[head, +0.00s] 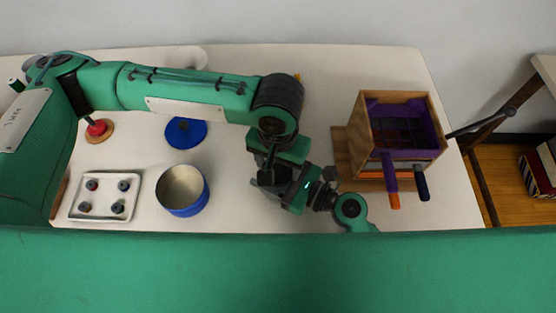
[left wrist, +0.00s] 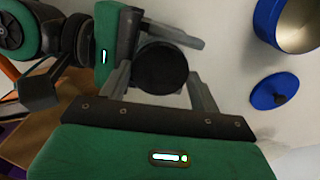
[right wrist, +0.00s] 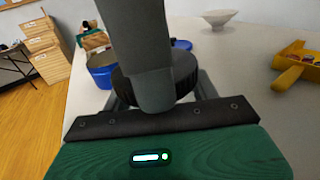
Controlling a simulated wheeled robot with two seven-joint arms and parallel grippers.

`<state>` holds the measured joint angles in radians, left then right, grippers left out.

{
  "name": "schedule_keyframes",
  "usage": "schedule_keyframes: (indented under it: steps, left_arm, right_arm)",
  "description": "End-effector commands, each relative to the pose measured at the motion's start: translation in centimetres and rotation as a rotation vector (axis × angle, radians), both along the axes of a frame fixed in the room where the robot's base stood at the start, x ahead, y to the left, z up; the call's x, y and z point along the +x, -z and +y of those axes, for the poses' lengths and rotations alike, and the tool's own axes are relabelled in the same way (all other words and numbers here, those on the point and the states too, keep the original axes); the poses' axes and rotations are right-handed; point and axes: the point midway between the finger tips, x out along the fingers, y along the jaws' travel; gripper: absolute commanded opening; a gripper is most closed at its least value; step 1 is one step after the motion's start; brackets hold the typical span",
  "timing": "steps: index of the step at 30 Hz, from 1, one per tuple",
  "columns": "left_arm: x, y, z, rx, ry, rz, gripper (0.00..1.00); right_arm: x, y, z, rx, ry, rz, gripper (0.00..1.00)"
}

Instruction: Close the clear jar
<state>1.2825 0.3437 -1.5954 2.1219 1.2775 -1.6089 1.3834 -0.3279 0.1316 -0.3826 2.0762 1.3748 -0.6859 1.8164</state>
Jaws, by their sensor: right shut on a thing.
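A black ribbed round lid (left wrist: 162,68) shows between my grippers in the left wrist view. It also shows side-on in the right wrist view (right wrist: 187,72), between my right gripper's fingers. My right gripper (head: 262,184) is shut on this lid from the right. My left gripper (head: 268,172) points down over the same spot. Its fingers stand apart on either side of the lid in the left wrist view, and one crosses close in front of the right wrist camera. No clear jar wall can be made out; anything beneath the lid is hidden by it and by my grippers.
Left of the grippers stand an open blue pot (head: 184,208), its blue lid (head: 186,120), a white tray (head: 76,207) with several small pieces, and a red-knobbed item (head: 97,130). A wooden box (head: 362,125) with tool handles stands right. Table between pot and grippers is clear.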

Motion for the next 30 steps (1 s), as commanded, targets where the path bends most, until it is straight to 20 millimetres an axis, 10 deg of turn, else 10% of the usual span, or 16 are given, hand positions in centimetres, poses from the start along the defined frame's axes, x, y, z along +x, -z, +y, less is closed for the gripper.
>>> schedule_keyframes:
  steps: [6, 7, 10, 30]
  left_arm:
    - [0.0, 0.0, 0.0, 0.001, 0.0, 0.0, 0.35]
    - [0.0, 0.0, 0.0, 0.001, 0.0, 0.0, 0.66]
    - [0.0, 0.0, 0.0, 0.001, 0.0, 0.0, 0.84]
    - [0.1, -4.2, 0.0, -0.001, 0.0, -0.003, 0.84]
  right_arm:
    - [0.0, 0.0, 0.0, 0.0, 0.0, 0.0, 0.0]
    - [0.0, 0.0, 0.0, 0.0, 0.0, 0.0, 0.0]
    - [0.0, 0.0, 0.0, 0.0, 0.0, 0.0, 0.0]
    - [0.0, 0.0, 0.0, 0.0, 0.0, 0.0, 0.0]
